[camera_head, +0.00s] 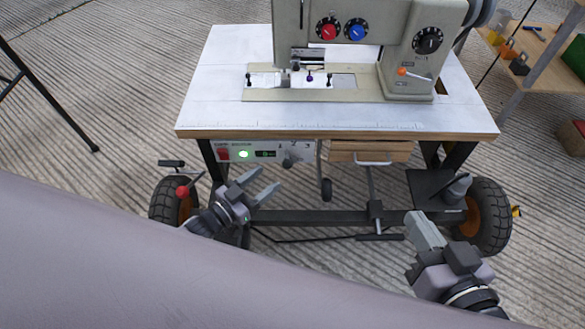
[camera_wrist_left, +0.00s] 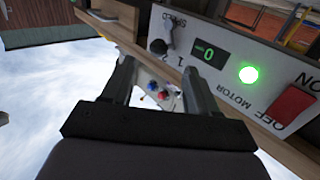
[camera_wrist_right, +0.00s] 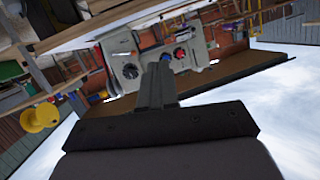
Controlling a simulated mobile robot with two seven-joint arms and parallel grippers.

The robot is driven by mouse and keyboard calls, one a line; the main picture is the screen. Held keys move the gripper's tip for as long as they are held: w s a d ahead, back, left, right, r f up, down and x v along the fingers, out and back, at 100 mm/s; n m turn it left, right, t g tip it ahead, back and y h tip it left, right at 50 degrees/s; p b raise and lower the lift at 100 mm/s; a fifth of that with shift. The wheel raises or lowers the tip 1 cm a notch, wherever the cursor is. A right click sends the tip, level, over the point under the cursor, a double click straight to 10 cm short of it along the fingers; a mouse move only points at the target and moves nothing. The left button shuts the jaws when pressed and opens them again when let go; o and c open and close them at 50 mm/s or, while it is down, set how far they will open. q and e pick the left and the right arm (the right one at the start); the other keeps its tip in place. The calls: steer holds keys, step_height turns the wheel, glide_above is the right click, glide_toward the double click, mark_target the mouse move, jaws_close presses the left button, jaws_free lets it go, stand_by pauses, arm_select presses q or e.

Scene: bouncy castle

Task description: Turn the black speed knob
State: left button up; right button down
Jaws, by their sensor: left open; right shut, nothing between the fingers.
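The black speed knob (camera_head: 288,161) sits at the right end of the control panel (camera_head: 263,153) under the table's front edge. In the left wrist view the dark knob (camera_wrist_left: 158,46) shows beside the lettering, between and beyond the fingertips. My left gripper (camera_head: 259,184) is open and empty, in front of and below the panel, apart from the knob. Its two fingers (camera_wrist_left: 158,68) point toward the panel in its wrist view. My right gripper (camera_head: 414,218) is shut and empty at the lower right, away from the panel; its closed fingers (camera_wrist_right: 158,72) also show in the right wrist view.
The panel has a red power switch (camera_head: 223,154), a lit green lamp (camera_head: 243,154) and a display (camera_wrist_left: 210,53) reading 0. A sewing machine (camera_head: 410,50) stands on the white table (camera_head: 225,75). Below are a wooden drawer (camera_head: 370,152), a hanging pad (camera_head: 326,189) and wheels (camera_head: 490,215).

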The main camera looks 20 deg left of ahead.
mark_target(289, 163)
arm_select(q)
steer(key=b+x, duration=0.2)
steer(key=x, duration=0.5)
steer(key=shift+b, duration=0.3)
arm_select(e)
steer(key=shift+s+d+r+n+t+h, duration=0.2)
steer(key=shift+s+d+n+t+h, duration=0.15)
steer(key=shift+d+n+t, duration=0.25)
steer(key=shift+d, duration=0.1)
